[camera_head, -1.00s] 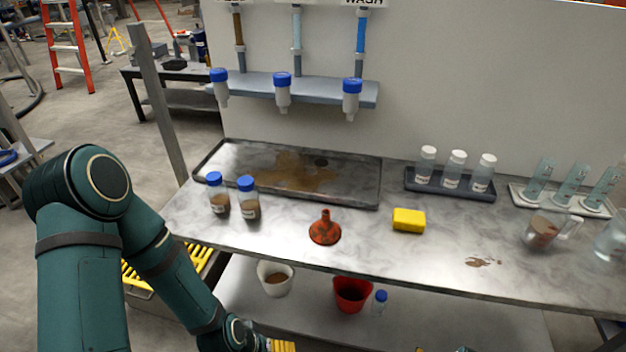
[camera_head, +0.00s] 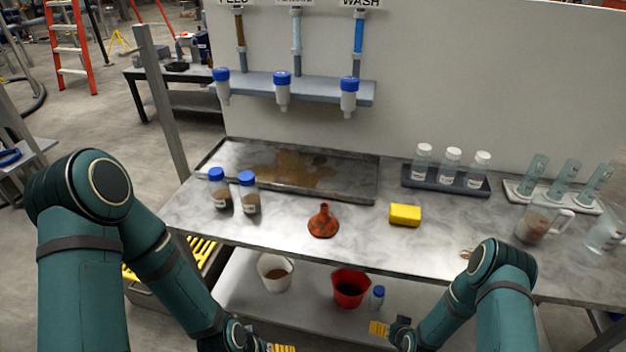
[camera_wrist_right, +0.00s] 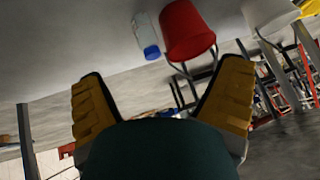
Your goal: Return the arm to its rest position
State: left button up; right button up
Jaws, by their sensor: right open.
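My right arm (camera_head: 500,285) comes in at the lower right of the head view, bent, with its elbow in front of the table's front edge. My right gripper (camera_head: 379,328) is low in front of the lower shelf, below the red bucket and the small bottle. In the right wrist view the gripper (camera_wrist_right: 162,72) is wide open with nothing between its yellow fingers. My left arm (camera_head: 150,245) hangs bent at the left. Only a bit of yellow of my left gripper (camera_head: 282,348) shows at the bottom edge, so its opening is hidden.
The metal table (camera_head: 290,225) bears an orange funnel (camera_head: 323,222), a yellow sponge (camera_head: 405,215) and blue-capped bottles (camera_head: 249,195). On the lower shelf (camera_head: 315,295) stand a white bucket (camera_head: 274,275), a red bucket (camera_head: 350,290) and a small bottle (camera_head: 377,298).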

jog(key=s+a+r+g+y, duration=0.1)
jog(key=s+a+r+g, duration=0.2)
jog(key=s+a+r, duration=0.4)
jog(key=s+a+r+g+y, duration=0.1)
jog(key=s+a+r+g, duration=0.2)
jog(key=s+a+r, duration=0.4)
notch_tip(320, 180, up, 6)
jog(key=s, duration=0.2)
jog(key=shift+s, duration=0.4)
